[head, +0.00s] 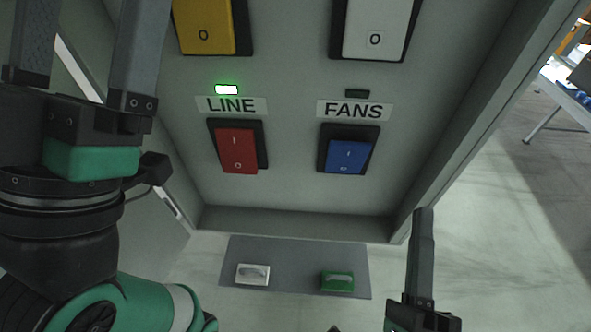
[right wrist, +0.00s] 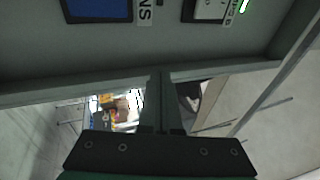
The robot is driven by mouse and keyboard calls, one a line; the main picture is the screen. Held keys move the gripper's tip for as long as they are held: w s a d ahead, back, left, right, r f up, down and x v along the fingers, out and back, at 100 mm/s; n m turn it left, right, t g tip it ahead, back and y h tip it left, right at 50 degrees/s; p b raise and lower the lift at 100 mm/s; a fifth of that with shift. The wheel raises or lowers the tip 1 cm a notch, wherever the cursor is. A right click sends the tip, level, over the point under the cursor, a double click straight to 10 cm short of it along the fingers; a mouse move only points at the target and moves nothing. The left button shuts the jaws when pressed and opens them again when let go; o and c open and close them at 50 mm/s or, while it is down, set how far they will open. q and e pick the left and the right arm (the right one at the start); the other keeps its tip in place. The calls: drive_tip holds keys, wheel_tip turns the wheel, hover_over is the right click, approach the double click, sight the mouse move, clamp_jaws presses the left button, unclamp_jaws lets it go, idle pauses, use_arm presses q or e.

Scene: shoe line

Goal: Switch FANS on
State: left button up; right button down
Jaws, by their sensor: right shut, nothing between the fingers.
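The blue FANS rocker switch (head: 347,156) sits on the grey panel under the FANS label (head: 354,111). A dark band shows along its top edge. The small FANS lamp (head: 357,93) is dark. Part of the blue switch (right wrist: 97,9) also shows at the top left of the right wrist view. My right gripper (head: 423,214) is below and right of the FANS switch, apart from it. Its fingers (right wrist: 161,80) are together and empty in the right wrist view. My left gripper (head: 88,40) has its fingers apart at the left; their tips are cut off.
The red LINE switch (head: 238,149) sits left of FANS, its lamp (head: 227,90) lit green. A yellow switch (head: 205,27) and a white switch (head: 375,28) sit above. The panel's raised frame (head: 300,222) borders the bottom and right. A grey mat (head: 296,252) lies below.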

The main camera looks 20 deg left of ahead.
use_arm(q)
drive_tip(key=shift+s+a+f+y+b, duration=0.15)
drive_tip(key=shift+f+b, duration=0.15)
drive_tip(key=shift+f, duration=0.2)
drive_tip(key=shift+w+a+f+y+b, duration=0.15)
drive_tip(key=shift+f+b, duration=0.15)
drive_tip(key=shift+f, duration=0.2)
use_arm(e)
drive_tip(key=s+a+f+n+g+y, duration=0.1)
drive_tip(key=s+a+f+n+y, duration=0.1)
drive_tip(key=a+f, duration=0.4)
drive_tip(key=shift+s+f+g+y, duration=0.2)
drive_tip(key=shift+f+g+y, duration=0.25)
drive_tip(key=shift+f, duration=0.25)
use_arm(q)
drive_tip(key=shift+s, duration=0.1)
use_arm(e)
drive_tip(key=p, duration=0.5)
approach(351, 154)
drive_tip(key=x, duration=0.6)
drive_tip(key=shift+r, duration=0.15)
drive_tip(key=shift+w, duration=0.4)
use_arm(q)
wheel_tip(351, 154, up, 5)
drive_tip(key=shift+f, duration=0.2)
